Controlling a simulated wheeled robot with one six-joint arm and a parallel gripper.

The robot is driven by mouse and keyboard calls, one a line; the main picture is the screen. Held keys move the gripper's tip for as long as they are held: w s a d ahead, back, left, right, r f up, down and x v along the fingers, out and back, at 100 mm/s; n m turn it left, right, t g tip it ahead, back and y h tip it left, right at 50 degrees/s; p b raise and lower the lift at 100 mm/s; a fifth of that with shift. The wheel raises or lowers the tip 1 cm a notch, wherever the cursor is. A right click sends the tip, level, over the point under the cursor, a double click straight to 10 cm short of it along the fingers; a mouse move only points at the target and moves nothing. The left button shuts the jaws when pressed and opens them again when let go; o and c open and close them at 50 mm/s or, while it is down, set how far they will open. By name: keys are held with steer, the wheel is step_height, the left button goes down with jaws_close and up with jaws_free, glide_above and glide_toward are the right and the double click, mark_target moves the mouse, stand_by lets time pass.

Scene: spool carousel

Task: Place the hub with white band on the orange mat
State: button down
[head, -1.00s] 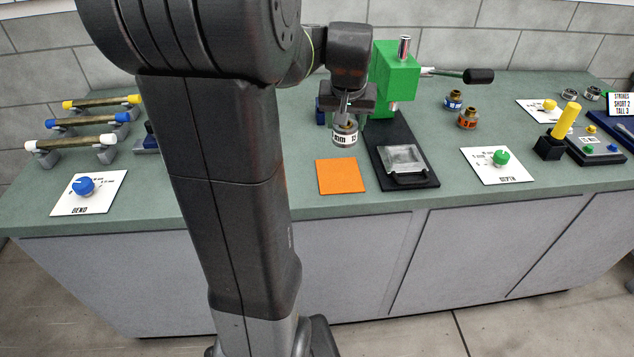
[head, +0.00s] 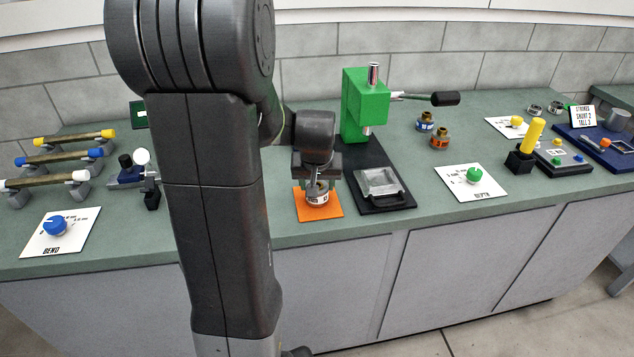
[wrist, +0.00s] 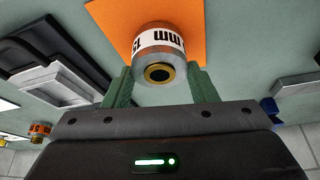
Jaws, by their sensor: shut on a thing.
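The hub with white band (head: 318,197) is held in my gripper (head: 316,184), which is shut on it. In the wrist view the hub (wrist: 158,62) sits between the two green fingers, its white band with black print facing the camera and a dark bore with a brass ring at its near end. The orange mat (head: 331,210) lies on the green counter near its front edge. The hub is over the mat, low down; I cannot tell whether it touches. The mat also shows behind the hub in the wrist view (wrist: 112,18).
A green press (head: 365,100) on a black base (head: 395,200) stands just right of the mat. Hubs with a blue band (head: 425,122) and an orange band (head: 439,138) stand further right. A white card with a green knob (head: 474,175) lies to the right.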

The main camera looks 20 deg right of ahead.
steer(key=c, duration=1)
jaws_free()
steer(key=shift+f, duration=0.2)
steer(key=o, duration=0.4)
steer(key=shift+r, duration=0.1)
steer(key=shift+s+r, duration=0.15)
steer(key=shift+r, duration=0.5)
steer(key=v, duration=1.1)
